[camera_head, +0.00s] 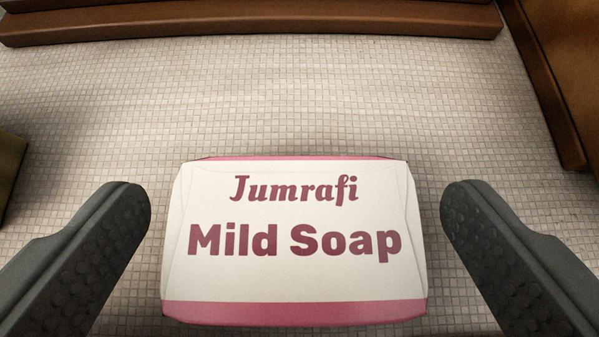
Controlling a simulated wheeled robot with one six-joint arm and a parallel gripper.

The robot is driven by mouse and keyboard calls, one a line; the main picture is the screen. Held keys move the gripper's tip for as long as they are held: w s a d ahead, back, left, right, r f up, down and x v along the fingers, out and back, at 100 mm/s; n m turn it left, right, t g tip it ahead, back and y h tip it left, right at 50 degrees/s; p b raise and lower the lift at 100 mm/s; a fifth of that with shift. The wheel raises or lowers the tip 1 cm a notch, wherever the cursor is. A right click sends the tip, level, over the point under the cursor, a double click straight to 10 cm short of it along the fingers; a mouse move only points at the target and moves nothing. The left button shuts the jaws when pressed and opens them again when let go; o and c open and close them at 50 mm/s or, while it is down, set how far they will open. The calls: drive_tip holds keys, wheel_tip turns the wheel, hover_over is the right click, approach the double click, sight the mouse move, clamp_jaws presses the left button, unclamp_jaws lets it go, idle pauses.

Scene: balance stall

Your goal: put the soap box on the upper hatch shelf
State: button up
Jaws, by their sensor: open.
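The soap box (295,275) is white with pink edges and reads "Jumrafi Mild Soap". It is in the lower middle of the view, with its printed face towards the camera. My gripper (296,205) is open, with one dark finger to the left of the box and the other to the right. A narrow gap shows between each finger and the box, and neither finger appears to touch it. What the box rests on directly is hidden beneath it. No upper hatch shelf can be made out in this view.
Behind the box is a pale, small-tiled surface (300,100), clear in the middle. A brown wooden ledge (250,27) runs along the top. A wooden edge (545,85) stands at the upper right. An olive-brown object (10,165) is partly visible at the left edge.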

drive_tip(key=shift+w+f, duration=0.4)
drive_tip(key=shift+w, duration=0.1)
drive_tip(key=c, duration=1.2)
drive_tip(key=shift+o, duration=0.2)
drive_tip(key=shift+r, duration=0.15)
